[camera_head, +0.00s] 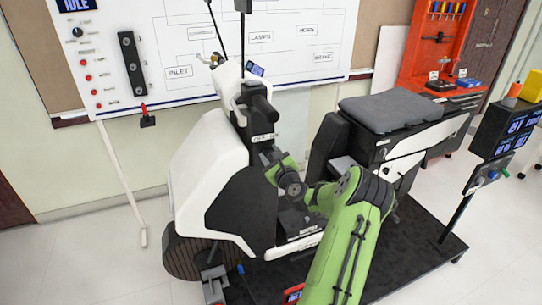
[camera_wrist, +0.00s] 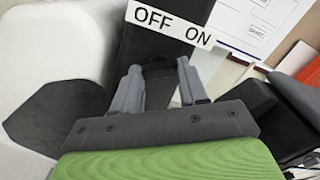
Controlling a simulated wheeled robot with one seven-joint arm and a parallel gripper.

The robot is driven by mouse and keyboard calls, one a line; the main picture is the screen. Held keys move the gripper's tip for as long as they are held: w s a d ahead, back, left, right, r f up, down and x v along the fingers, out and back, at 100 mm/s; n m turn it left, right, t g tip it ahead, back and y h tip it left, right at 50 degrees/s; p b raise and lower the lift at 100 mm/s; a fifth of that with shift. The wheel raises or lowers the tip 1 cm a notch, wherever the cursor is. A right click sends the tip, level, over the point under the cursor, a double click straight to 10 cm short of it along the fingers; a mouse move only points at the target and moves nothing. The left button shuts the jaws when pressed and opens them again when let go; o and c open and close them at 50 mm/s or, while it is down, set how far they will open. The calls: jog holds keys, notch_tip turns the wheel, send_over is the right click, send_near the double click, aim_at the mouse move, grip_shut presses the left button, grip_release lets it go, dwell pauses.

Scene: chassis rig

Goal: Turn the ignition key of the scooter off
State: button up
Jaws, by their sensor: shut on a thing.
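The white and black scooter (camera_head: 208,165) stands on a dark platform in the head view. A white OFF ON label (camera_wrist: 168,24) shows in the wrist view, tilted, with OFF at left and ON at right. It is also small on the scooter's column in the head view (camera_head: 264,137). My gripper (camera_wrist: 159,68) is just below the label, its two grey fingers on either side of a small dark piece, the ignition key (camera_wrist: 158,71). The fingers are closed on it. The key's shape and exact angle are hard to make out against the black panel. In the head view my arm hides the key.
The scooter's dark seat (camera_head: 390,112) is right of my arm. A whiteboard (camera_head: 180,50) with labels and switches stands behind. A post with displays (camera_head: 505,130) is at the right, and a red tool rack (camera_head: 440,50) at the back right. Open floor lies at the left.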

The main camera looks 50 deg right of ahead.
jog(key=shift+n, duration=0.3)
jog(key=n+b, duration=0.4)
jog(key=n, duration=0.2)
jog(key=shift+f+b, duration=0.2)
jog(key=shift+b, duration=0.1)
jog(key=n+b, duration=0.4)
jog(key=n, duration=0.1)
jog(key=shift+r, duration=0.1)
jog(key=shift+n+b, duration=0.3)
jog(key=o, duration=1.1)
jog(key=shift+c, duration=0.2)
jog(key=shift+s, duration=0.1)
jog(key=b+v, duration=0.2)
jog(key=v, duration=1.3)
jog(key=shift+s+a, duration=0.2)
jog(key=shift+s, duration=0.05)
